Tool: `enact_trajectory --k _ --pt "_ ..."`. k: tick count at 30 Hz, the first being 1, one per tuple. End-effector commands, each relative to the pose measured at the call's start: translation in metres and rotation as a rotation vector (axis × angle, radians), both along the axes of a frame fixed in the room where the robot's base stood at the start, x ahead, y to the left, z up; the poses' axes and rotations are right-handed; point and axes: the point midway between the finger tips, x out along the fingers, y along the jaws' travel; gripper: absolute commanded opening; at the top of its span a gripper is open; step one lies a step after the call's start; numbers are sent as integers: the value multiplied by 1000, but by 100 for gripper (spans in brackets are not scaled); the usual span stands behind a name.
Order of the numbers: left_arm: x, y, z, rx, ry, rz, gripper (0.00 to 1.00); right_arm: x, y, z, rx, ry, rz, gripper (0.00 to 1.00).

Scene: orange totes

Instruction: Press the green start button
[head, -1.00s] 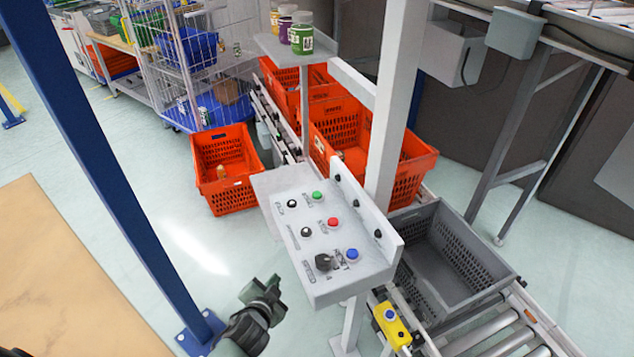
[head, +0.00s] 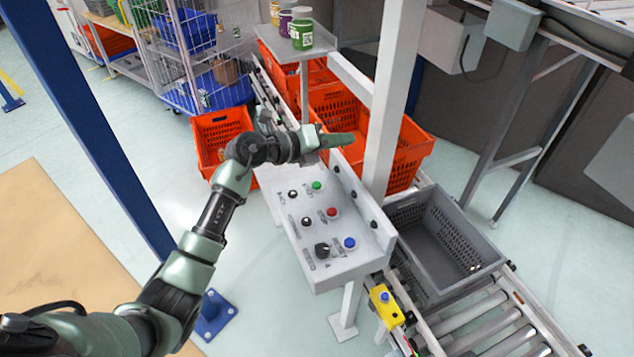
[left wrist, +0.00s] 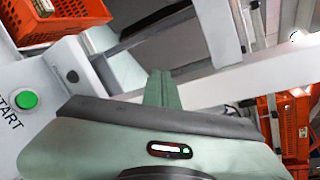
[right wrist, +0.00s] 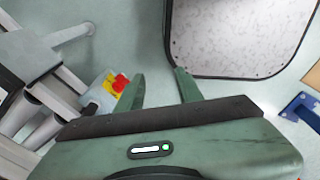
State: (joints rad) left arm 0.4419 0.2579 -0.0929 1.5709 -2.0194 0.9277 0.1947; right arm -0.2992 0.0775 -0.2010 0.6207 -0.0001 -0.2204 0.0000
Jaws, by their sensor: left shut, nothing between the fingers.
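The green start button (head: 317,186) is the far button on the sloped white control panel (head: 345,262). In the left wrist view the green button (left wrist: 27,100) shows at the left edge, beside the word START. My left gripper (head: 350,139) is shut and empty, its fingers pointing right across the far end of the panel, apart from the button in the picture. Its closed fingers also show in the left wrist view (left wrist: 161,76). My right gripper (right wrist: 158,74) shows only in the right wrist view. It is open and empty above the floor.
A red button (head: 332,211), a blue button (head: 349,243) and black knobs share the panel. A white post (head: 395,90) stands just behind it. Orange totes (head: 408,150) lie beyond, and a grey tote (head: 425,290) sits at right. A blue post (head: 95,130) stands left.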

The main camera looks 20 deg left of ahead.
Motion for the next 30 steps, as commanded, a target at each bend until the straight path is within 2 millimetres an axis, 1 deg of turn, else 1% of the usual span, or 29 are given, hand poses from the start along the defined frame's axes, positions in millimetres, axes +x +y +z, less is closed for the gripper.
enact_trajectory --k 1,3,6,9,12,23,26,30 --pt "7 12 -9 109 48 -12 0 0 0 1 0 0 0 36" --pt "10 29 -25 239 126 -20 0 0 0 2 0 0 0 36" --pt "10 53 -39 366 215 -16 0 0 0 2 0 0 0 36" --pt "9 67 -47 431 270 -9 0 0 0 3 0 0 0 36" --pt "7 72 -49 453 290 -7 0 0 0 3 0 0 0 36" --pt "7 71 -52 452 289 -8 0 -1 -1 1 -1 1 0 36" --pt "7 71 -57 451 288 -10 0 -1 -2 -3 -2 1 0 36" --pt "7 70 -70 449 288 -10 0 -1 -3 -14 -3 0 0 36"
